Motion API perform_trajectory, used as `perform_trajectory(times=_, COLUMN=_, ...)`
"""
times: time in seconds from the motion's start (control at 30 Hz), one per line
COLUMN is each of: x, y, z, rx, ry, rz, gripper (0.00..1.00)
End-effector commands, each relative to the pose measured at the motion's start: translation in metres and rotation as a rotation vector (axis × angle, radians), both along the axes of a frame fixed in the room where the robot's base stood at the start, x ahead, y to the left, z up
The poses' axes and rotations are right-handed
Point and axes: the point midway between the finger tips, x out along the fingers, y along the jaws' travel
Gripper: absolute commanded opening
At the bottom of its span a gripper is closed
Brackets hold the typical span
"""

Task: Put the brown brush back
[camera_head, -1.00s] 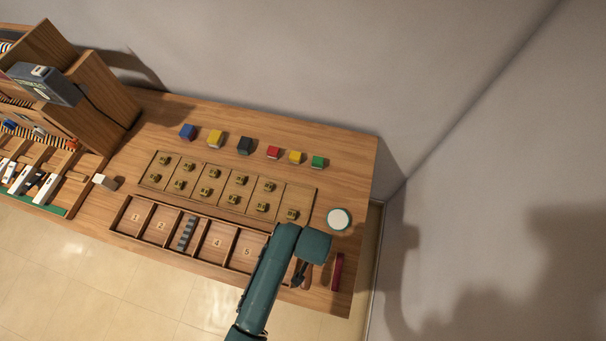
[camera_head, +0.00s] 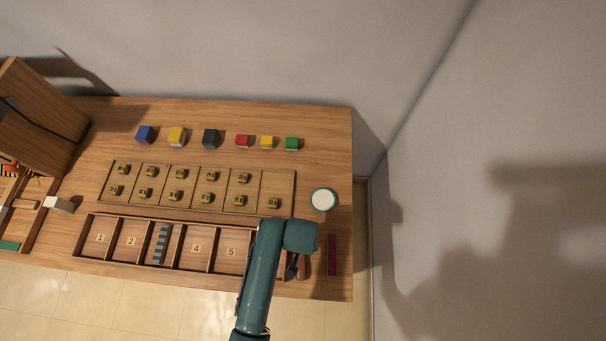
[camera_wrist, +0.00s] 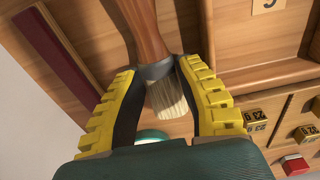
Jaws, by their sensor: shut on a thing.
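The brown brush (camera_wrist: 147,32) shows in the wrist view with a brown wooden handle, a grey ferrule and cream bristles. Its bristle end lies between the yellow-padded fingers of my gripper (camera_wrist: 166,100), which is shut on it near the ferrule. The handle runs up out of the picture, so its far end is hidden. In the head view my gripper (camera_head: 292,270) is low over the right end of the numbered tray (camera_head: 165,219), partly hidden by my arm. That end compartment is mostly covered.
A dark red bar (camera_head: 332,256) lies right of my gripper, near the table's right edge. A white round object (camera_head: 323,199) stands behind it. A tray of small brass-coloured blocks (camera_head: 282,186) and several coloured cubes (camera_head: 210,138) are farther back.

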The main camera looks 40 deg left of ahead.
Motion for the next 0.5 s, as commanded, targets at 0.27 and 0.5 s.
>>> perform_trajectory(times=0.27, x=0.0001, y=0.0, z=-0.0021, rx=0.0, ry=0.0, rz=0.0, gripper=0.0)
perform_trajectory(times=0.5, x=0.0, y=0.0, z=-0.0072, rx=0.0, ry=0.0, rz=0.0, gripper=0.0)
